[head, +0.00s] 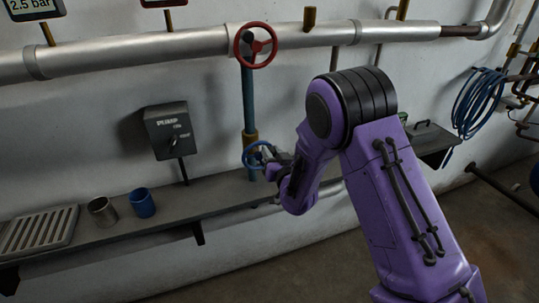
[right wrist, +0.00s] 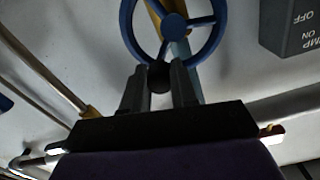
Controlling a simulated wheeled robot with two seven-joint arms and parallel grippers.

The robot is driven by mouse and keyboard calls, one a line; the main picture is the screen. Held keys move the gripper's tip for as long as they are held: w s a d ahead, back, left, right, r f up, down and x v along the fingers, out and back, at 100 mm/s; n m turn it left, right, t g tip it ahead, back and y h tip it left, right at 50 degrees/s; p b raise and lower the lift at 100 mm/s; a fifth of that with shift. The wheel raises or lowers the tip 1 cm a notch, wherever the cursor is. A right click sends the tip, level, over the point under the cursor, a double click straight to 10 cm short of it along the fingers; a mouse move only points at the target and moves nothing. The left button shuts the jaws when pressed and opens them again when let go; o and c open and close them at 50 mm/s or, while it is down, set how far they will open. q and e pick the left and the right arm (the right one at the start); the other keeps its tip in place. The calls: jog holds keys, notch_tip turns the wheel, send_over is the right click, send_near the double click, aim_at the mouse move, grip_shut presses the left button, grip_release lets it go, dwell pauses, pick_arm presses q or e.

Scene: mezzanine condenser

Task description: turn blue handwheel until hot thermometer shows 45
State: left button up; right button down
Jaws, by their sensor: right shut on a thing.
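The blue handwheel (head: 247,152) sits low on the teal vertical pipe, above the shelf, in the head view. In the right wrist view the blue handwheel (right wrist: 174,26) fills the top middle, with its hub and spokes showing. My right gripper (head: 268,161) is at the wheel's right side in the head view. In the right wrist view my right gripper (right wrist: 160,80) is shut on a dark knob at the wheel's near rim. A red-edged display (head: 163,2) is cut off by the top edge, so its reading is hidden. No thermometer reading of temperature shows. My left gripper is out of view.
A red handwheel (head: 256,46) is higher on the same pipe. A pump switch box (head: 171,130) hangs to the left. A metal cup (head: 102,212), a blue cup (head: 142,203) and a grate (head: 38,232) are on the shelf (head: 190,207). A display (head: 33,8) reads 2.5 bar.

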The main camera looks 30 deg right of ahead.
jog(key=c, duration=0.9)
grip_release()
jog(key=b+v, duration=0.3)
jog(key=v, duration=0.7)
jog(key=shift+s+d, duration=0.1)
jog(key=shift+s, duration=0.2)
